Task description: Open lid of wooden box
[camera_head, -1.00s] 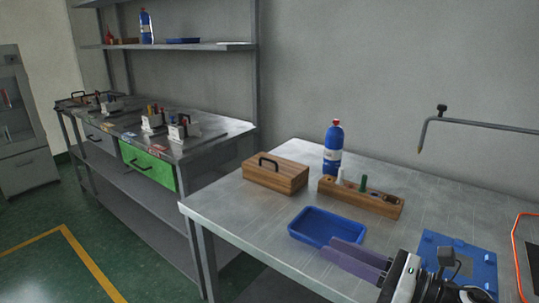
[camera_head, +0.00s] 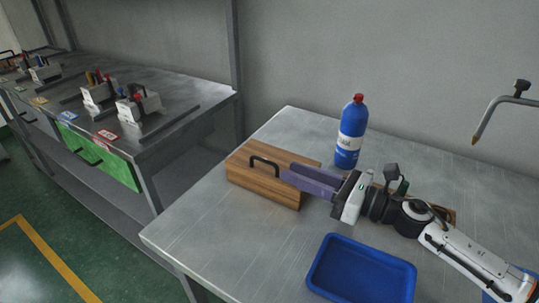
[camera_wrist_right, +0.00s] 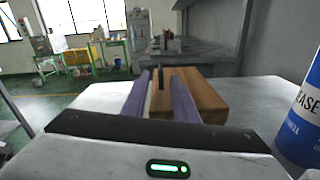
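The wooden box (camera_head: 260,187) sits on the metal table with its lid closed and a black handle (camera_head: 264,159) on top. The box also shows in the right wrist view (camera_wrist_right: 207,97). My right gripper (camera_head: 287,174) reaches in from the right over the box, its purple fingertips close to the handle. In the right wrist view its fingers (camera_wrist_right: 162,80) are spread apart, with the box top and dark handle (camera_wrist_right: 161,76) seen between or just beyond them. I cannot tell whether they touch it. My left gripper is not in view.
A blue bottle (camera_head: 350,134) stands behind my right gripper. An empty blue tray (camera_head: 362,290) lies at the front. My right arm mostly hides the wooden holder (camera_head: 446,213). A side bench (camera_head: 150,80) with a green drawer (camera_head: 100,157) stands at left.

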